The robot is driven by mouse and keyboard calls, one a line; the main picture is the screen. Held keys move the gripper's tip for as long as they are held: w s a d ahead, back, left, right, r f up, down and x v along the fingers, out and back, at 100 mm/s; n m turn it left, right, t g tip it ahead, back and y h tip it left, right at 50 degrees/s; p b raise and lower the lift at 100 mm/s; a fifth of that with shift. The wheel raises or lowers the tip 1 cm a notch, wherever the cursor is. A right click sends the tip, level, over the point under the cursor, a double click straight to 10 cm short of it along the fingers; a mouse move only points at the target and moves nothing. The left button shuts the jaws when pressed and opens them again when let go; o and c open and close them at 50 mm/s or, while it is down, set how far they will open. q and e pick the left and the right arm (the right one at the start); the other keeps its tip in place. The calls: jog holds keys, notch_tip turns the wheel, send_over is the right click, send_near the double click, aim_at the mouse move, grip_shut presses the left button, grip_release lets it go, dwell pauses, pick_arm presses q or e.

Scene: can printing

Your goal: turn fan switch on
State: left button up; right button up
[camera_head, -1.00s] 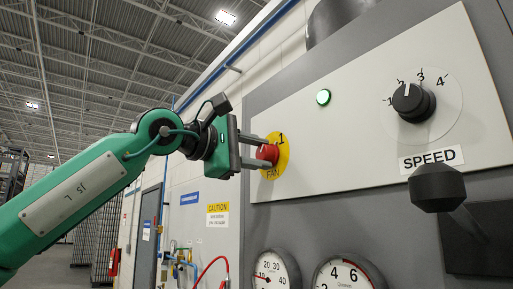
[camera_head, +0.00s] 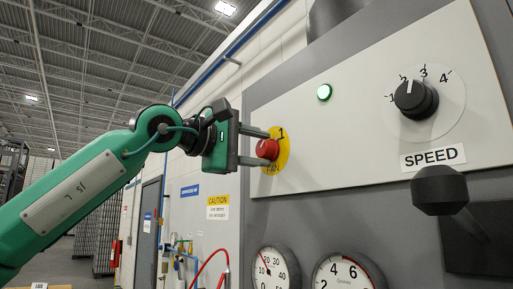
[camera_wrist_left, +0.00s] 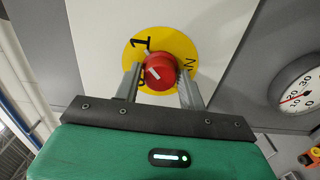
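The fan switch is a red round knob (camera_head: 267,149) on a yellow disc (camera_head: 283,151) marked "1" and "FAN", at the left end of the white panel. It also shows in the left wrist view (camera_wrist_left: 158,71), with a white pointer line tilted toward the upper left, roughly toward the "1". My left gripper (camera_head: 262,147) has its two fingers on either side of the knob; one covers part of the "FAN" lettering. In the left wrist view my left gripper (camera_wrist_left: 159,75) is open around the knob with narrow gaps; contact is unclear. My right gripper is not in view.
A black-knobbed lever (camera_head: 440,190) sticks out below the dial. Gauges (camera_head: 275,271) sit under the panel. Open space lies left of the cabinet.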

pick_arm(q)
jog(key=shift+o, duration=1.1)
jog(key=shift+s+a, duration=0.1)
jog(key=shift+a, duration=0.05)
jog(key=b+v, duration=0.4)
jog(key=v, duration=0.9)
jog(key=shift+b, duration=0.35)
jog(key=shift+s+a, duration=0.1)
